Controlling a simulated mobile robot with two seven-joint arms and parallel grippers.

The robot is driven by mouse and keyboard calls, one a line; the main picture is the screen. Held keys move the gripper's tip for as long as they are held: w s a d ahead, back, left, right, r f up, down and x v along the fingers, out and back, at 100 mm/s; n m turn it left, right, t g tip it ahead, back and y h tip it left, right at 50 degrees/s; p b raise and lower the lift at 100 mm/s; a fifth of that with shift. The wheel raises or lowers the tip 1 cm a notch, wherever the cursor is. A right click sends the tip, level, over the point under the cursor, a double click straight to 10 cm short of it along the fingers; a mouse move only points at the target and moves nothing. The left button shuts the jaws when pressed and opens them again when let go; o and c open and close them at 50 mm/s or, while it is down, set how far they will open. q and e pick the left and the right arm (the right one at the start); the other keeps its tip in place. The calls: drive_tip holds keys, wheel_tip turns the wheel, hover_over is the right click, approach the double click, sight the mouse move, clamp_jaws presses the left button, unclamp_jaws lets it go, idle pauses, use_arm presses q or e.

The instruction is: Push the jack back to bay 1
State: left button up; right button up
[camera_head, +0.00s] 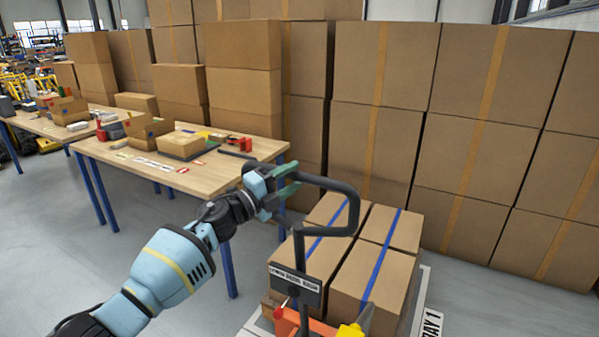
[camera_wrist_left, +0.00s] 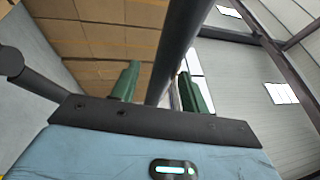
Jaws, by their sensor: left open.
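The jack's dark loop handle (camera_head: 356,205) rises on a post with a label plate (camera_head: 296,284) above an orange body (camera_head: 290,323) at the bottom edge. My left gripper (camera_head: 284,183) is open at the left side of the handle. In the left wrist view, the handle's dark bar (camera_wrist_left: 180,50) runs between the two green fingers of the left gripper (camera_wrist_left: 157,88). Whether they touch it is unclear. Blue-strapped cartons (camera_head: 375,283) stand just beyond the jack. A white sign (camera_head: 433,323) reading "AY 1", partly cut off, lies right of them. My right gripper is not in view.
A wall of stacked cartons (camera_head: 470,130) stands behind the strapped load. A wooden table (camera_head: 205,180) with blue legs, small boxes and tools is at the left, with another table (camera_head: 38,125) farther back. Grey floor is clear at the lower left and lower right.

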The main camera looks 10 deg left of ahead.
use_arm(q)
drive_tip(key=shift+v, duration=1.9)
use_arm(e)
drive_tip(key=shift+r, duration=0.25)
use_arm(q)
drive_tip(key=s+a+f+n+t+y+p, duration=0.1)
drive_tip(key=s+f+n+y, duration=0.3)
drive_tip(key=s+f+n, duration=0.8)
drive_tip(key=s+a+f+n+y, duration=0.1)
drive_tip(key=s+f+n+y, duration=0.35)
drive_tip(key=s+f, duration=0.8)
drive_tip(key=s+a+f+n+g+y, duration=0.1)
drive_tip(key=s+a+f+n+g, duration=0.1)
drive_tip(key=s+f, duration=0.3)
drive_tip(key=s+a+f+n+g+y, duration=0.1)
drive_tip(key=s+f+n, duration=0.3)
drive_tip(key=s, duration=0.9)
drive_tip(key=s+a+f+n+g+y, duration=0.1)
drive_tip(key=s+a+f+n+g, duration=0.2)
drive_tip(key=s+f, duration=0.4)
drive_tip(key=s, duration=0.2)
drive_tip(key=shift+s+a+y+p, duration=0.3)
drive_tip(key=shift+a+y+p, duration=0.05)
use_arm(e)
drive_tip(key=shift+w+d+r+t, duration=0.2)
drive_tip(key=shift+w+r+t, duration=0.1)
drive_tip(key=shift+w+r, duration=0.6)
